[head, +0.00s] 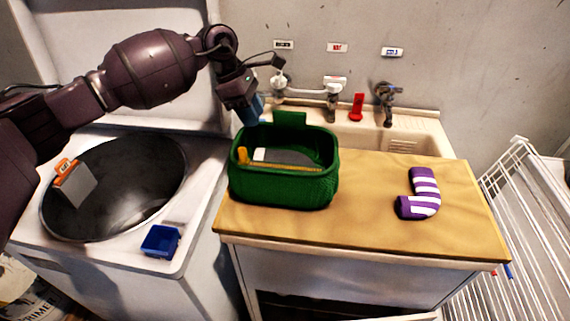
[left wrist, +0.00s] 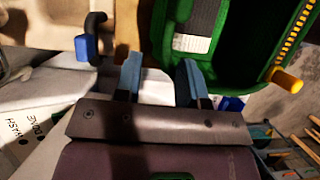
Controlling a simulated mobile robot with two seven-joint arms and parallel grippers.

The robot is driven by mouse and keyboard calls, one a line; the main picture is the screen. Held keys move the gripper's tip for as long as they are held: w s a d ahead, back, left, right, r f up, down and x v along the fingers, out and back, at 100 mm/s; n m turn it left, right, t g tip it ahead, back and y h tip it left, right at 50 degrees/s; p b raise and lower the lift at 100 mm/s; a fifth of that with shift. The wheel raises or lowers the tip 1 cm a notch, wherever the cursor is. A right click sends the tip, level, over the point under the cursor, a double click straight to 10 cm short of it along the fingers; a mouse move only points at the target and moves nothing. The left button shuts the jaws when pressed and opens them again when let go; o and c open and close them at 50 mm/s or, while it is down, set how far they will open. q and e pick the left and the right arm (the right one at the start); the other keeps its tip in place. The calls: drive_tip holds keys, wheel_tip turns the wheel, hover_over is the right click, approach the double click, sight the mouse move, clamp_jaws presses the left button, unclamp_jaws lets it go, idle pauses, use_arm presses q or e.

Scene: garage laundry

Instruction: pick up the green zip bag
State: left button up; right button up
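The green zip bag (head: 285,190) stands upright and open on the wooden counter, left of its middle. A yellow zip edge and yellow pull show at its mouth, with a grey and white piece inside. A green tab rises at its back. In the left wrist view the bag (left wrist: 245,70) fills the upper right. My left gripper (head: 252,110) hangs above the bag's back left corner, blue fingers pointing down. In the left wrist view its fingers (left wrist: 160,65) are apart with nothing held between them; whether they touch the bag I cannot tell. My right gripper is not in view.
A purple and white striped sock (head: 425,192) lies on the counter's right. The sink (head: 410,139) and taps (head: 386,95) are behind. An open washer drum (head: 115,190) and small blue box (head: 160,241) are left, a white rack (head: 520,210) right. The counter between bag and sock is clear.

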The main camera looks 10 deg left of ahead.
sight(261, 129)
use_arm(q)
drive_tip(key=shift+x, duration=2.35)
drive_tip(key=shift+d, duration=0.1)
clamp_jaws()
